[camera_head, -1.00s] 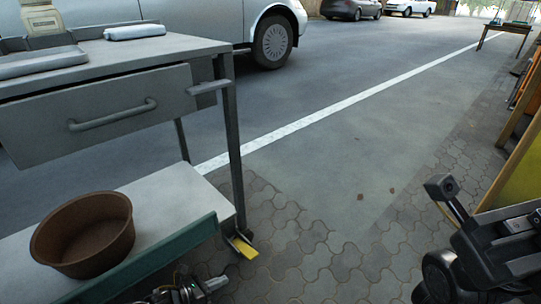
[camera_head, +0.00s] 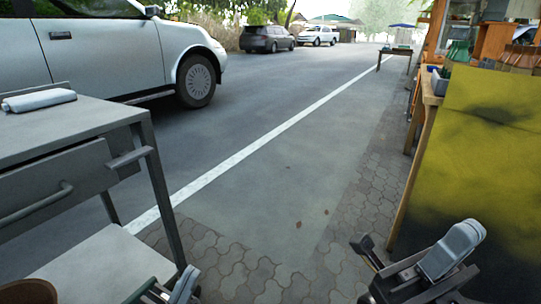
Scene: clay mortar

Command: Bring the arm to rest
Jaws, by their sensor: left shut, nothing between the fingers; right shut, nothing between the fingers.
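My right gripper (camera_head: 378,258) is at the lower right, above the paving and left of the yellow board. It looks shut and holds nothing that I can see. A pale grey part of my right arm shows beside it. My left gripper (camera_head: 165,291) is low at the bottom edge, beside the front leg of the grey metal cart, and mostly cut off by the frame. It is shut and nothing shows in it.
A yellow-black board (camera_head: 480,160) stands at the right. Open pavement (camera_head: 270,225) lies between. A white car is parked beyond.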

